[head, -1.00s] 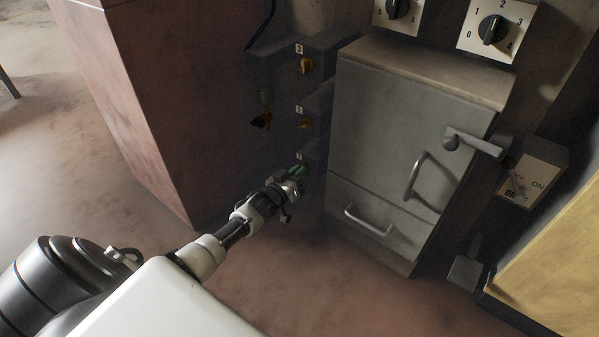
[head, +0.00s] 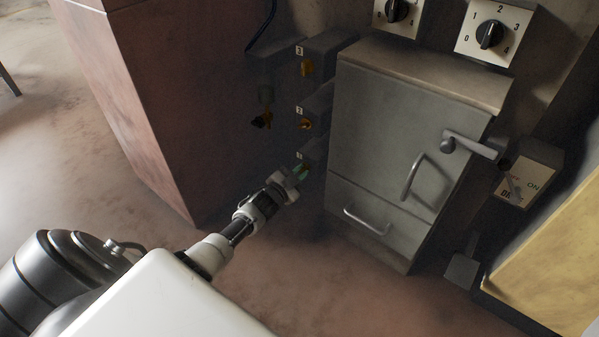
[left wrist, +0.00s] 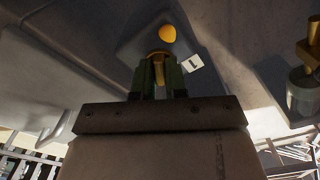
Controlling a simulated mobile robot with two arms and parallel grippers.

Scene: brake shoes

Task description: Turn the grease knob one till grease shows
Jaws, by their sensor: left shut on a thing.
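Grease knob one (left wrist: 158,60) is a small yellow knob on the front of a grey box (left wrist: 130,45) with a white label "1" (left wrist: 193,63). My left gripper (left wrist: 160,80) has its green fingers on both sides of the knob and is shut on it. A round orange-yellow spot (left wrist: 167,33) shows on the box face just beyond the knob; I cannot tell whether it is grease. In the head view my left gripper (head: 299,173) reaches the lowest box, and its fingers mostly hide the knob. My right gripper is not in view.
Boxes above carry yellow knob two (head: 305,124) and knob three (head: 307,69). A grey cabinet (head: 390,130) with handles stands close on the right, a reddish block (head: 150,110) on the left. A brass fitting (left wrist: 314,45) shows at the right in the wrist view.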

